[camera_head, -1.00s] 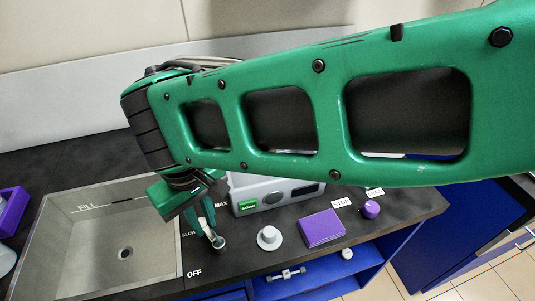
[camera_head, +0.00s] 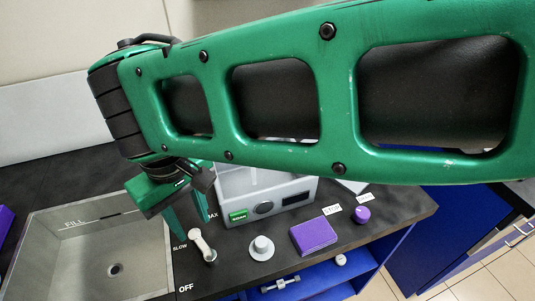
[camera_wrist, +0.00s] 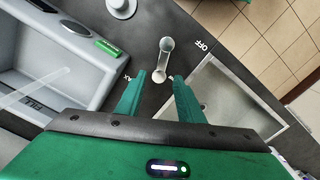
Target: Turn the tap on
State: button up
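The tap handle (camera_head: 203,246) is a short grey lever on the dark counter right of the sink. Its free end points up and left from its round pivot, between the SLOW label (camera_head: 180,246) and the partly hidden MAX label (camera_head: 212,215). The OFF label (camera_head: 186,288) is nearer the front. My gripper (camera_head: 196,228) is open above the counter. In the wrist view, the handle's free end (camera_wrist: 159,75) lies between my two fingertips (camera_wrist: 159,77), and its pivot is beyond them. I cannot tell whether either finger touches it.
The grey sink (camera_head: 50,240) lies to the left. A grey device (camera_head: 290,208) with a green label stands behind the handle. A grey round knob (camera_head: 261,248), a purple block (camera_head: 314,236) and a purple knob (camera_head: 362,214) lie to the right.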

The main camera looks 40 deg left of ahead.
aim_at(198, 237)
notch_tip(198, 237, up, 6)
jog(key=shift+r, duration=0.2)
jog(key=shift+w, duration=0.1)
